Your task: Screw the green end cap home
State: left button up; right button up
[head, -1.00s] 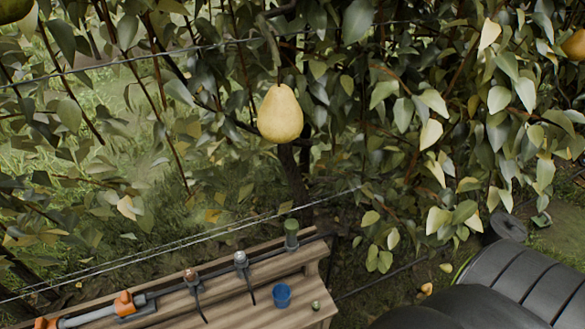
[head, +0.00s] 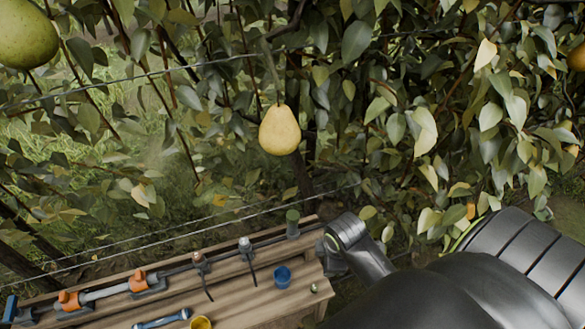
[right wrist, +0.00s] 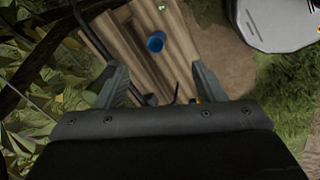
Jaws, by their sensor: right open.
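A dark green cylinder (head: 292,223), which looks like the green end cap, stands at the right end of the pipe line on the wooden bench (head: 245,290) in the head view. Whether it is fully seated I cannot tell. A small round green piece (head: 314,288) lies on the bench top near its right end; it also shows in the right wrist view (right wrist: 161,7). My right gripper (right wrist: 158,66) is open and empty, its fingers apart over the bench. In the head view my right arm reaches beside the bench's right end. My left gripper is in neither view.
A blue cup (head: 283,277) and a yellow cup (head: 201,323) stand on the bench. A grey pipe (head: 105,292) with orange fittings runs along its back. Trellis wires and foliage hang behind, with a yellow pear (head: 279,130).

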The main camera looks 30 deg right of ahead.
jog(key=w+r+n+g, duration=0.1)
jog(key=w+r+n, duration=0.4)
jog(key=w+n, duration=0.7)
notch_tip(320, 180, up, 7)
jog(key=n+g, duration=0.1)
jog(key=n, duration=1.1)
send_over(293, 214)
jog(key=shift+n+y, duration=0.3)
jog(key=shift+y, duration=0.1)
notch_tip(293, 214, down, 12)
jog(key=b, duration=1.1)
jog(key=shift+b, duration=0.3)
jog(key=shift+f, duration=2.65)
